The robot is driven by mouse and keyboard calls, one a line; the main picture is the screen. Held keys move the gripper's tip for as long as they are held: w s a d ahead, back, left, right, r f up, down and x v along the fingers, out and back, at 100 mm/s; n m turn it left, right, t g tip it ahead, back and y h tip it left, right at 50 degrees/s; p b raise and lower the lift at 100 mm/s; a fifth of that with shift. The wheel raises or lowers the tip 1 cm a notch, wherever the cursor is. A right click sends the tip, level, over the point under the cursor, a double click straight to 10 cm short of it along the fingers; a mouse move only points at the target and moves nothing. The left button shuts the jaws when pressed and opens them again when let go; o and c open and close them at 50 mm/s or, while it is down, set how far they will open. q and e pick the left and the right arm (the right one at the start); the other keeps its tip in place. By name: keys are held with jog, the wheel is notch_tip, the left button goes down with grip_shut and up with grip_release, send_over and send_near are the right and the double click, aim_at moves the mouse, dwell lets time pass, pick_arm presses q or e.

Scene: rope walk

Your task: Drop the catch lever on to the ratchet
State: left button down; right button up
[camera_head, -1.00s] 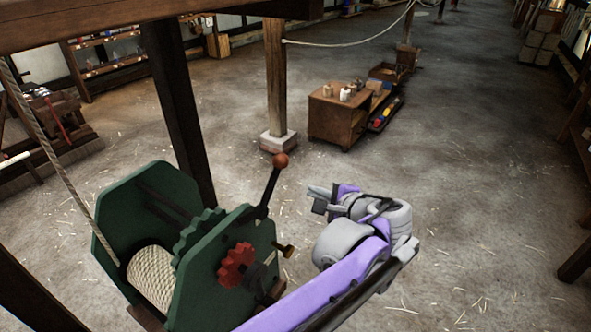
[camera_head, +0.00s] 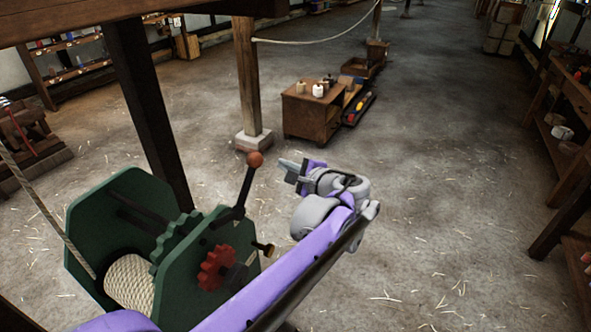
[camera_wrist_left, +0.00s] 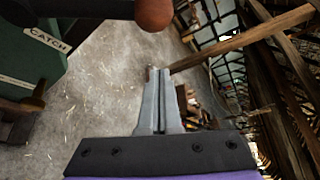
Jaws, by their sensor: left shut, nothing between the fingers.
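The catch lever (camera_head: 247,184) is a black bar with a reddish-brown ball knob (camera_head: 255,159), standing tilted up from the green winch frame (camera_head: 191,262). A red toothed wheel (camera_head: 216,268) sits on the frame's near side, and a green toothed wheel (camera_head: 172,240) shows between the plates. My left gripper (camera_head: 284,163) is shut and empty, just right of the knob and apart from it in the head view. In the left wrist view the knob (camera_wrist_left: 154,14) is at the top, beyond the closed fingertips (camera_wrist_left: 158,72), and a CATCH label (camera_wrist_left: 48,39) shows at left. My right gripper is not in view.
A rope drum (camera_head: 131,283) sits in the winch, with a rope running up left. A dark post (camera_head: 150,110) stands behind it. A small wooden cabinet (camera_head: 308,115) stands farther back. The floor to the right is open, with shelving along the right edge.

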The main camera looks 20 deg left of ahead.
aim_at(246, 186)
pick_arm(q)
jog(key=shift+s+a+r+p, duration=0.2)
jog(key=shift+s+a, duration=0.1)
jog(key=shift+a, duration=0.3)
jog(key=shift+s+a+r+p, duration=0.1)
jog(key=shift+s+a+r, duration=0.15)
jog(key=shift+a, duration=0.3)
jog(key=shift+s+a+r+p, duration=0.15)
jog(key=shift+s+a, duration=0.2)
jog(key=shift+a, duration=0.25)
jog(key=shift+s+r, duration=0.1)
jog(key=shift+r, duration=0.05)
